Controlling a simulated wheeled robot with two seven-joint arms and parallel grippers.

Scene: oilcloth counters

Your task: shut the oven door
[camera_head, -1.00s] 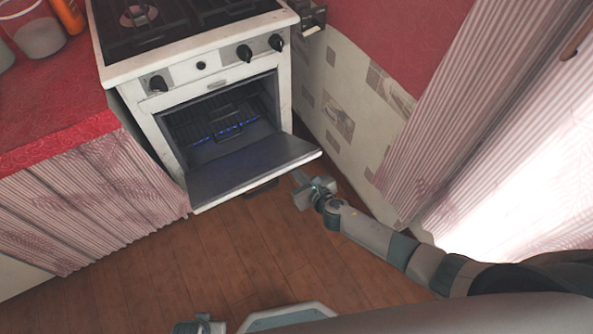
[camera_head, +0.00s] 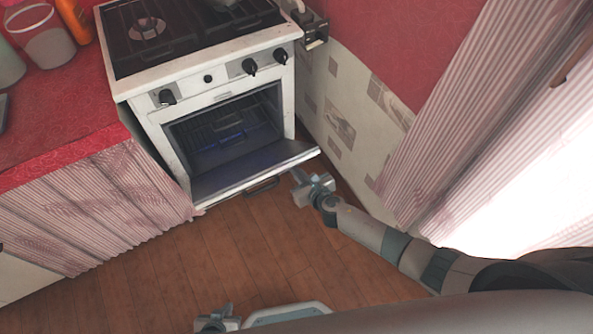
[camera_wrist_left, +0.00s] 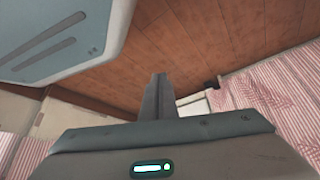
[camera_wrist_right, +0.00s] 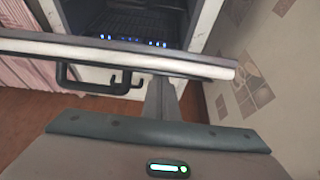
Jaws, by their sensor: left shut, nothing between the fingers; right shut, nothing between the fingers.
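The white stove's oven door (camera_head: 255,168) is hinged at its bottom and stands partly open, its free edge tilted out toward me. Its dark handle (camera_head: 262,186) hangs on the outer face and also shows in the right wrist view (camera_wrist_right: 85,80). The dark oven cavity (camera_head: 225,125) holds a rack. My right gripper (camera_head: 297,178) is shut and empty, just outside the door near its right corner. In the right wrist view its fingers (camera_wrist_right: 160,85) reach the door's underside; I cannot tell whether they touch. My left gripper (camera_head: 229,309) is shut and empty, low over the floor.
A tiled wall (camera_head: 345,125) stands close to the right of the stove. A red counter (camera_head: 60,110) with a striped curtain (camera_head: 100,205) lies to the left. Another striped curtain (camera_head: 480,120) hangs at right. The wooden floor (camera_head: 200,265) before the stove is clear.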

